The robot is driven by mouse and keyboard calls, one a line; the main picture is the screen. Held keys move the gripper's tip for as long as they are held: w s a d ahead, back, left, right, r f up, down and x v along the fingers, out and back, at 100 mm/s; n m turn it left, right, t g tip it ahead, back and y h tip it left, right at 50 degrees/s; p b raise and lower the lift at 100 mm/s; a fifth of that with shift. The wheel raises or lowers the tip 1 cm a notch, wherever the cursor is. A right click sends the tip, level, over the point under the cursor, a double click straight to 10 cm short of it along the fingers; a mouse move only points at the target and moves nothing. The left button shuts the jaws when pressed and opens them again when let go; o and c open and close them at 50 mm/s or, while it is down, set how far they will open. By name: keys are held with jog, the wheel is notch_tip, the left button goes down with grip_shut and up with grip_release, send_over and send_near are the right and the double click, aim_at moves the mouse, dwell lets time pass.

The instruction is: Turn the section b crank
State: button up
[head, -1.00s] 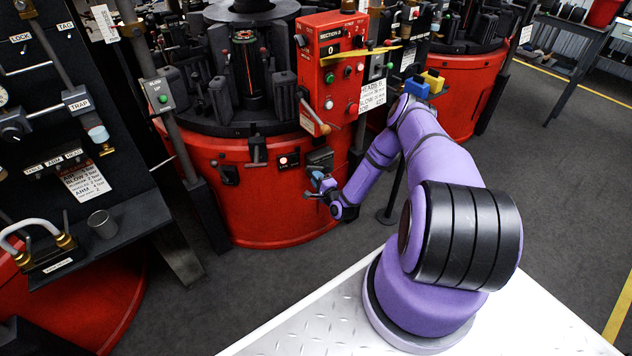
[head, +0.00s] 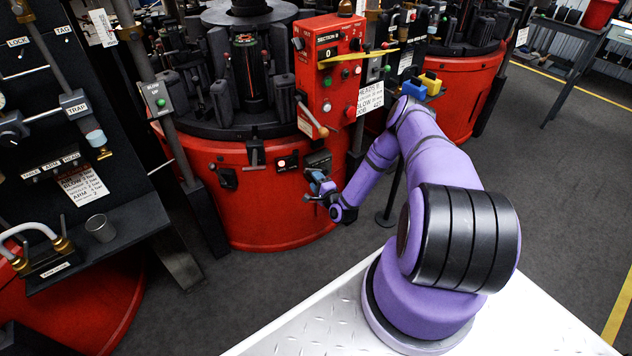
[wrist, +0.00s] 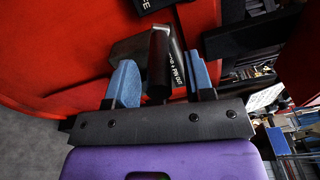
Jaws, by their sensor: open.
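The red section B box (head: 335,70), showing 0, stands above a red mould drum (head: 262,215). A dark box (head: 318,160) sits on the drum's front, beside two small lamps. My gripper (head: 318,188) is at the drum front, just below this box. In the wrist view, the gripper (wrist: 162,80) has its two blue fingers apart, with a thick black upright handle (wrist: 158,55) between them. The handle appears to belong to the labelled dark box behind; I cannot tell whether either finger touches it. The crank's full shape is hidden in the head view.
A lever with a wooden knob (head: 322,131) hangs on the section B box. A grey post (head: 185,140) with a blower button stands left of the drum. A black rack (head: 110,230) with a cup is further left.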

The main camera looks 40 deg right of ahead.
jog(key=s, duration=1)
jog(key=shift+s+a, duration=0.2)
jog(key=shift+a, duration=0.1)
dwell(0.9)
